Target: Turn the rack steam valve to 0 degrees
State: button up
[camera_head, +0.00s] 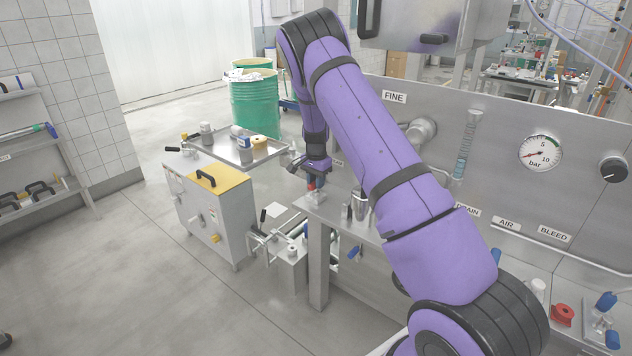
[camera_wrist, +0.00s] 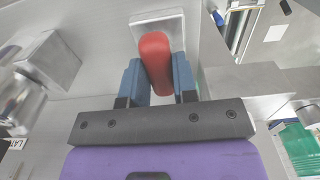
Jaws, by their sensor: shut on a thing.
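A red valve handle (camera_wrist: 156,58) shows in the wrist view, between the two blue fingers of my gripper (camera_wrist: 159,72). The fingers are shut on it from both sides. The handle runs nearly up and down in that picture, slightly tilted. It sits over a square metal block (camera_wrist: 145,22).
A steel panel (camera_head: 480,130) with a pressure gauge (camera_head: 541,153) stands behind my arm. A metal cylinder (camera_head: 361,205) stands on the bench close to my gripper. A yellow-topped cabinet (camera_head: 218,185) and a tray (camera_head: 224,145) with containers are to the left. Green drums (camera_head: 255,100) stand behind.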

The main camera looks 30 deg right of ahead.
dwell(0.3)
jog(key=o, duration=0.9)
jog(key=shift+r, duration=0.15)
notch_tip(320, 180, up, 11)
jog(key=shift+f, duration=0.2)
